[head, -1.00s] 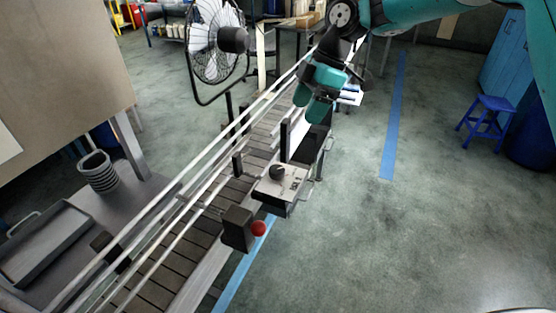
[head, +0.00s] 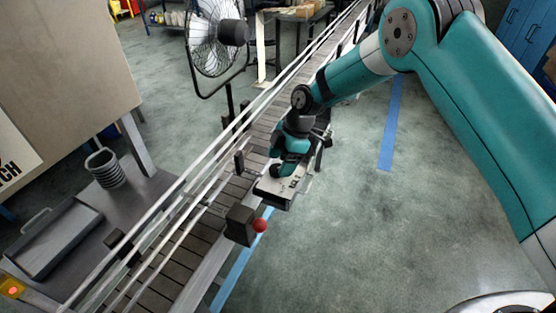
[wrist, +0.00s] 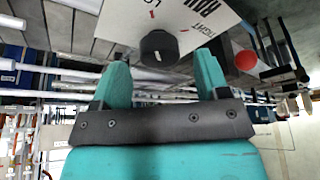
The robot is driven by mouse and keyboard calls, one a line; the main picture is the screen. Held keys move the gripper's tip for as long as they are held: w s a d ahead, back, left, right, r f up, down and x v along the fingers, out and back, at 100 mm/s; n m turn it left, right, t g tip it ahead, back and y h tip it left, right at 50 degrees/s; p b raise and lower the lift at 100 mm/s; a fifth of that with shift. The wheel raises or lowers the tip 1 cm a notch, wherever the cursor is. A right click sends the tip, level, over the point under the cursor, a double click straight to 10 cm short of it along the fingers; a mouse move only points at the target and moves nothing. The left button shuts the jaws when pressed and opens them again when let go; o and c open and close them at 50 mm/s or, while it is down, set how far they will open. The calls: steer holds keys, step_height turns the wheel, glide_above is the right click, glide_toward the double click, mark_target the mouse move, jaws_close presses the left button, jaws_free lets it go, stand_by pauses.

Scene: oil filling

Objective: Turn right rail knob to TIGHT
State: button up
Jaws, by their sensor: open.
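The right rail knob is a black round knob (wrist: 159,48) on a white label plate (wrist: 185,22) in the wrist view. The plate carries red tick marks and partly readable lettering, including "TIGHT" and "RAIL". My gripper (wrist: 160,78) is open, its two teal fingers on either side of the knob's place in the picture, with the knob just beyond the fingertips. Whether they touch it I cannot tell. In the head view my gripper (head: 278,172) is down at the knob box (head: 285,193) and mostly hides the knob.
A red button (head: 261,226) on a dark box (head: 239,226) sits close in front of the knob box. The slatted conveyor (head: 188,235) and its rails run along the left. A fan (head: 215,40) stands behind. The floor at right is open.

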steer(key=shift+x, duration=1.1)
steer(key=c, duration=0.9)
